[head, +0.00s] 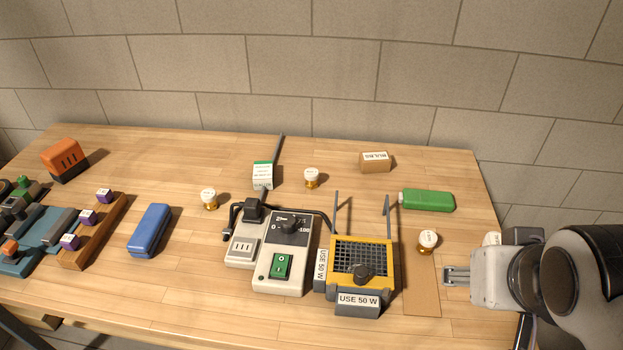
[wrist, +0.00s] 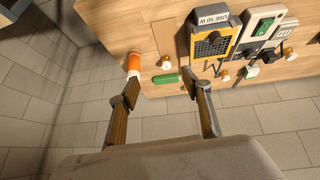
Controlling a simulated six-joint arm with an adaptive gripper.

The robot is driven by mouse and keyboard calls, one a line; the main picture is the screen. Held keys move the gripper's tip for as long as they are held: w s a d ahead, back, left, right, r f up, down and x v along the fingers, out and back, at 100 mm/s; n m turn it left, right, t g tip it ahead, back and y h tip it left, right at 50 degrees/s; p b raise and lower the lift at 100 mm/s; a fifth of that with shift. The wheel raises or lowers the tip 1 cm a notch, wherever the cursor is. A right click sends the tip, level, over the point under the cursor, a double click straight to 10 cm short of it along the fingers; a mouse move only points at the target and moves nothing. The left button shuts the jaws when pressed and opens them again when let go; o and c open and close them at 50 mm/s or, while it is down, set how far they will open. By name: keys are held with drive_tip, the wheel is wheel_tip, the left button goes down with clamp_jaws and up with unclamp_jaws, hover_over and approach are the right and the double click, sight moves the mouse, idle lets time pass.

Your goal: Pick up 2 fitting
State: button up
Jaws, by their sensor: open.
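Several small fittings with white tops and gold-coloured bases stand apart on the wooden table. In the head view one is at left (head: 209,198), one at the back middle (head: 312,178), and one at right (head: 427,240). Another white top (head: 491,239) shows partly behind my gripper (head: 446,276). Marks on the tops are too small to read. My gripper is open and empty at the table's right side, close to the right fitting but apart from it. In the wrist view my gripper (wrist: 165,95) has its fingers spread, with an orange-and-white piece (wrist: 134,63) beyond the left finger.
A yellow lamp-like unit (head: 362,262) labelled "USE 50 W" and a switch box (head: 281,266) stand mid-table. A green bottle (head: 428,201), small brown box (head: 375,162), blue case (head: 149,231) and orange block (head: 64,159) lie around. A wooden rack (head: 100,238) is at left.

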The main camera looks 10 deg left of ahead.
drive_tip(key=w+d+r+t+h, duration=0.1)
drive_tip(key=w+r, duration=0.2)
drive_tip(key=w, duration=0.3)
drive_tip(key=w+d+r+t, duration=0.1)
drive_tip(key=w+r+t, duration=0.15)
drive_tip(key=w, duration=0.45)
drive_tip(key=w+a+r+n+t+y, duration=0.2)
drive_tip(key=w+a+r+n, duration=0.1)
drive_tip(key=w, duration=1)
drive_tip(key=w+a+r+n+t+y, duration=0.1)
drive_tip(key=w+a+r+n+t, duration=0.2)
drive_tip(key=w, duration=1.1)
drive_tip(key=w+a+f+n+g+y, duration=0.1)
drive_tip(key=w+a+f+y, duration=0.2)
drive_tip(key=w+a, duration=0.3)
drive_tip(key=n+g+y, duration=0.8)
drive_tip(key=g+y, duration=0.1)
drive_tip(key=g, duration=0.1)
hover_over(312, 179)
drive_tip(key=w+d, duration=0.1)
drive_tip(key=d, duration=0.1)
wheel_tip(312, 179, down, 25)
drive_tip(key=shift+r, duration=0.2)
drive_tip(key=shift+d, duration=0.1)
